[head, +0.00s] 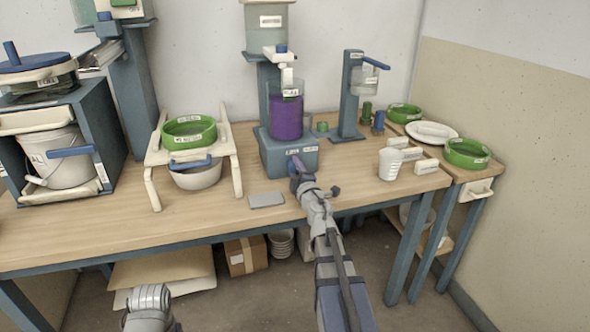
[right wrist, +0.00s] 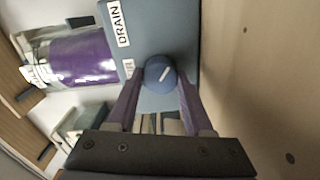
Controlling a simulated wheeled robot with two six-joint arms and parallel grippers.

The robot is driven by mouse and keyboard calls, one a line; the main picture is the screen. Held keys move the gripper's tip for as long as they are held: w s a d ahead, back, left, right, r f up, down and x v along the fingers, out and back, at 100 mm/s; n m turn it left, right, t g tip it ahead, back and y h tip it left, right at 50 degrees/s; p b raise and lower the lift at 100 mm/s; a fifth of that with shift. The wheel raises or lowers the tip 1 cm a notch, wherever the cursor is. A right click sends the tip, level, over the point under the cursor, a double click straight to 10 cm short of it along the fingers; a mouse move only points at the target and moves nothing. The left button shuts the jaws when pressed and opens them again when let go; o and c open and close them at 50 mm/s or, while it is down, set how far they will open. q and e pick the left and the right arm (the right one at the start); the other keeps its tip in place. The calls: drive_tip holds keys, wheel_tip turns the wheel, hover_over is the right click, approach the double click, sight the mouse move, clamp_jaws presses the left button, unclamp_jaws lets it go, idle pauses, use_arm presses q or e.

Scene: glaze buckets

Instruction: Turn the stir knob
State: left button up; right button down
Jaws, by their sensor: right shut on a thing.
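The stir knob is a round blue knob (right wrist: 160,74) with a white pointer mark, on the front of the blue-grey mixer base (head: 284,156). The mark lies diagonally in the right wrist view. My right gripper (head: 295,170) is at the front of the base, its two fingers shut on the knob from both sides. In the head view the fingers hide most of the knob. A "DRAIN" label (right wrist: 118,24) is near it, and a second label beside the knob is partly hidden. A clear vessel with purple glaze (head: 286,116) stands on the base.
A grey flat pad (head: 266,200) lies left of my right gripper. A white cup (head: 390,165) and small label cards stand to the right. A white stand (head: 153,157) with a green bowl (head: 189,130) is left. The front table strip is mostly clear.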

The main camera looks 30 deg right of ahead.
drive_tip(key=shift+m, duration=0.4)
drive_tip(key=shift+c, duration=1.5)
unclamp_jaws()
drive_tip(key=shift+v, duration=3.9)
